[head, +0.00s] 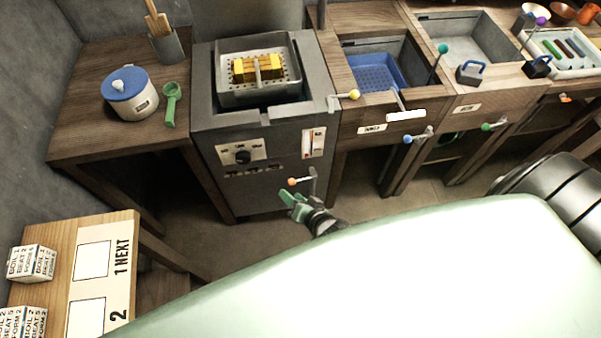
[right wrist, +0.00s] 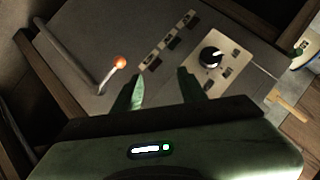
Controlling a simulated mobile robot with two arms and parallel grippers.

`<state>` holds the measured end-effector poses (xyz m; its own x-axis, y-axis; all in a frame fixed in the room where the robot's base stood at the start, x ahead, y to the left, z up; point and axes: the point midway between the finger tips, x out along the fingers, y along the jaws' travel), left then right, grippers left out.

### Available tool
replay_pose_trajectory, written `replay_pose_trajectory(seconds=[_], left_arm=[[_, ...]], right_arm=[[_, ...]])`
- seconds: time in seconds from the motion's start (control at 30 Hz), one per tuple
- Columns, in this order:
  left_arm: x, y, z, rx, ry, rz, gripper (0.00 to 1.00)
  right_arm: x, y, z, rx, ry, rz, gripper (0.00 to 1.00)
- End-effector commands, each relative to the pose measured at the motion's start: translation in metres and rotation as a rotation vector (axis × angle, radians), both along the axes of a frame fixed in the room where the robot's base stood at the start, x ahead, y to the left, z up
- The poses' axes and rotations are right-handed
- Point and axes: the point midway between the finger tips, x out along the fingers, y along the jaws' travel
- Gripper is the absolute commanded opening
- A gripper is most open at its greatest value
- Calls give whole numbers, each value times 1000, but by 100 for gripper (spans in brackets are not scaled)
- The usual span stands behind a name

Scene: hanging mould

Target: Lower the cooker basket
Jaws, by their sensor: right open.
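The grey cooker basket (head: 257,97) sits high in the top opening of the cooker (head: 210,140), with yellow blocks (head: 242,69) inside. A lever with an orange knob (head: 292,182) sticks out low on the cooker's front; the knob also shows in the right wrist view (right wrist: 120,62). My right gripper (head: 287,198) is just below the orange knob in the head view. In the right wrist view its green fingers (right wrist: 160,90) are apart and empty, with the knob beside them, not between them. My left gripper is out of view.
The cooker front has a black dial (head: 242,157). A basin with a blue basket (head: 377,78) is to the right. Open floor (head: 240,245) lies before the cooker.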

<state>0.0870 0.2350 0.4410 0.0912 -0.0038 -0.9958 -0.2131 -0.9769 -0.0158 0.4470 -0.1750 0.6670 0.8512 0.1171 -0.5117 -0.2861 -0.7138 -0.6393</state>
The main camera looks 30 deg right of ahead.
Motion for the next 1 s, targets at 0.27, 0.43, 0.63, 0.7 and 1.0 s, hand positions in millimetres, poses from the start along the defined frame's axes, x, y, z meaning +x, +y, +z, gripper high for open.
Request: replay_pose_trajectory(seconds=[0.27, 0.43, 0.63, 0.7, 1.0], left_arm=[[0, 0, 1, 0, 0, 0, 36], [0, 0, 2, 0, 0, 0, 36], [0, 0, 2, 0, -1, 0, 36], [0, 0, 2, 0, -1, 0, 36], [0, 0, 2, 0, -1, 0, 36]], right_arm=[[-30, -3, -37, -93, 92, 57, 42], [-39, -4, -48, -122, 120, 77, 42], [-42, -4, -51, -131, 128, 83, 42], [-42, -4, -51, -130, 128, 83, 42], [-42, -4, -51, -130, 127, 82, 42]])
